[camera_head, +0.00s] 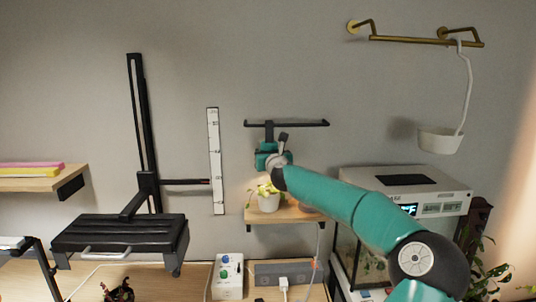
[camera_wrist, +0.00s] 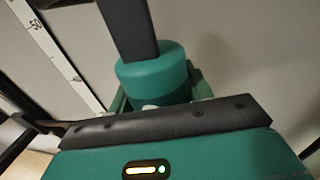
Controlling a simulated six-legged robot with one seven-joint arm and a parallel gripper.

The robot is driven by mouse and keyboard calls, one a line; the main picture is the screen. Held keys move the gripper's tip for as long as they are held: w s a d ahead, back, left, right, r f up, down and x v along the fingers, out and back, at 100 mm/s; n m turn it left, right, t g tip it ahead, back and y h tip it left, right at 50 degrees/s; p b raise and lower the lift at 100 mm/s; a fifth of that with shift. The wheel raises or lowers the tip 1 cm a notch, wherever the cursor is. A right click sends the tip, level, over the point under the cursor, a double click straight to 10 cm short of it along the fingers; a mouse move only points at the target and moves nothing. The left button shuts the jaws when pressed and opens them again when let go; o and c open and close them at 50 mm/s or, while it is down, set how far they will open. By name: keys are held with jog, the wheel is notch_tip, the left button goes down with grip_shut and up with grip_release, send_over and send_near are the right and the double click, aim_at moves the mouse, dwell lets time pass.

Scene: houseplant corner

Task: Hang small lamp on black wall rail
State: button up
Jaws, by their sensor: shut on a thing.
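The black wall rail (camera_head: 300,123) runs level across the wall in the middle of the head view. The small lamp appears as a teal body with a dark flat hanger (camera_head: 269,131) rising to the rail. In the wrist view the teal lamp (camera_wrist: 153,78) stands with its hanger going up out of frame. My gripper (camera_head: 268,157) is shut on the lamp's body, just below the rail; in the wrist view its fingers (camera_wrist: 160,103) flank the lamp. The hanger's top meets the rail line, but I cannot tell whether it is hooked over it. Light falls on the shelf area below.
A wooden shelf (camera_head: 289,215) with a white potted plant (camera_head: 268,200) is just below my gripper. A white ruler strip (camera_head: 215,160) and a black stand (camera_head: 145,135) are left. A brass rail (camera_head: 420,40) with a hanging white pot (camera_head: 440,140) and a tank (camera_head: 405,190) are right.

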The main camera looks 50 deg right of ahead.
jog(key=o, duration=1.2)
jog(key=shift+f, duration=0.1)
jog(key=shift+c, duration=0.2)
jog(key=v, duration=1.3)
jog(key=shift+s+a, duration=0.2)
jog(key=shift+s, duration=0.1)
